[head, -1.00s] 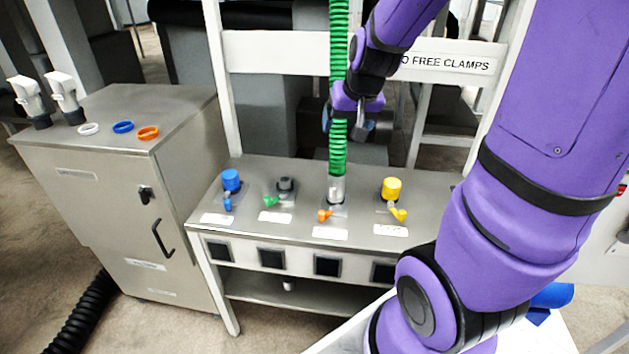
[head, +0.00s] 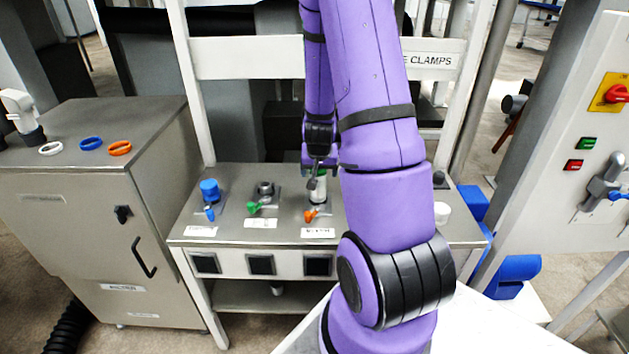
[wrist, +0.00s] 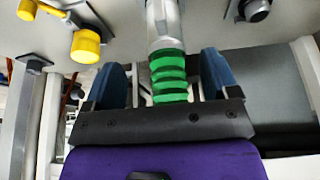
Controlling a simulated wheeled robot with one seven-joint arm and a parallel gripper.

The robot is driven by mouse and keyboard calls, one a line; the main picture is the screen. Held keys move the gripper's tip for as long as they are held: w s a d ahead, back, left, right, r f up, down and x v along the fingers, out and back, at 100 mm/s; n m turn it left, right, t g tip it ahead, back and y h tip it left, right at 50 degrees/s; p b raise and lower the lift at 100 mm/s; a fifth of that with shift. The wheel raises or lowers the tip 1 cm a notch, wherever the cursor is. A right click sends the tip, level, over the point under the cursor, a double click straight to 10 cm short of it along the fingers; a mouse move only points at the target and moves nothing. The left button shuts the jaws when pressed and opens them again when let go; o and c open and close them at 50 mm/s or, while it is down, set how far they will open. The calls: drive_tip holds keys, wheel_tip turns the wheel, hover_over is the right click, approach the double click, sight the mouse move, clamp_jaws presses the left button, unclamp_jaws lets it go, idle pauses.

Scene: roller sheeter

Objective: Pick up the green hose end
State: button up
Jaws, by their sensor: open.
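The green hose end shows in the wrist view as a ribbed green hose (wrist: 170,80) joined to a silver metal fitting (wrist: 163,25). The fitting meets the metal bench at the top of that view. My gripper (wrist: 163,75) is open, with one dark blue finger on each side of the hose. The jaws have not closed on it. In the head view my gripper (head: 317,165) is just above the pale metal fitting (head: 318,192), which stands upright behind the orange valve. My arm hides the green hose there.
The metal bench (head: 240,233) also carries a blue-capped port (head: 210,190), a grey port (head: 265,188) and an orange valve handle (head: 311,215). A yellow cap (wrist: 87,46) is close beside the hose in the wrist view. A metal cabinet (head: 70,215) stands at left.

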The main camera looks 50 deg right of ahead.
drive_tip(key=shift+x, duration=4.45)
drive_tip(key=shift+w, duration=0.15)
drive_tip(key=shift+r, duration=0.1)
clamp_jaws()
